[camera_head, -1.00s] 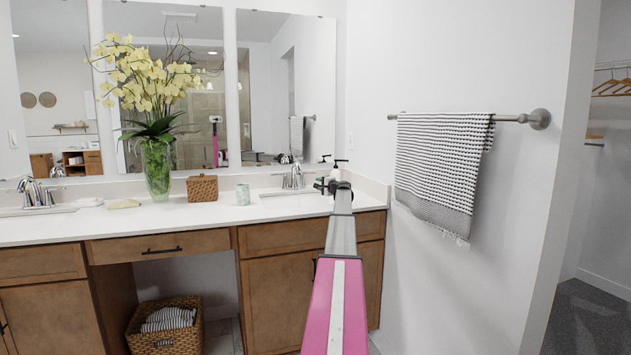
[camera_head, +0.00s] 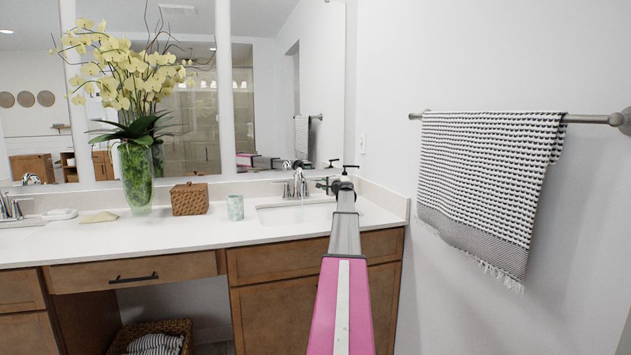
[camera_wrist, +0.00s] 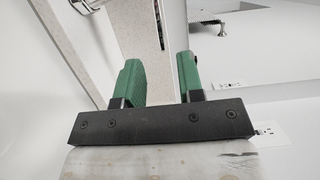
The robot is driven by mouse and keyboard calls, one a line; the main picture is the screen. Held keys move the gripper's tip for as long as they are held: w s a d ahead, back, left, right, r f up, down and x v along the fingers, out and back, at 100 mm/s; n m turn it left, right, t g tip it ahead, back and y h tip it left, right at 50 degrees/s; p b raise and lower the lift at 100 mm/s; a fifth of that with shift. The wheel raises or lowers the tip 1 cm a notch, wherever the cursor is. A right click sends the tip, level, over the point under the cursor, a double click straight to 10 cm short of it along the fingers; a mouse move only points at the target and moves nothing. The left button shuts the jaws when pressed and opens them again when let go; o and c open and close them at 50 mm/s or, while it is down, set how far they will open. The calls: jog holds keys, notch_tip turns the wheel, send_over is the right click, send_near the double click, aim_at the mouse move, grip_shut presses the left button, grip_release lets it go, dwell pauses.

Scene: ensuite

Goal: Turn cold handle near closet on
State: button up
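The chrome faucet (camera_head: 297,184) of the right sink, on the side toward the closet, stands behind its basin. Its right-hand handle (camera_head: 306,187) is small in the head view, just left of my gripper (camera_head: 326,186). My gripper is above the counter at the sink's right side, apart from the handle as far as I can tell. In the wrist view, my gripper (camera_wrist: 161,70) has two green fingers spread apart with nothing between them. A piece of chrome fitting (camera_wrist: 86,4) shows at the top left edge there. I cannot tell whether water runs.
A cup (camera_head: 235,208), a woven box (camera_head: 190,199) and a flower vase (camera_head: 136,180) stand left on the counter (camera_head: 180,236). A towel (camera_head: 487,185) hangs on the right wall. The mirror (camera_head: 285,85) is behind.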

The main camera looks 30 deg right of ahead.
jog(key=w, duration=1)
jog(key=shift+w+a, duration=0.15)
jog(key=shift+w, duration=0.25)
grip_shut()
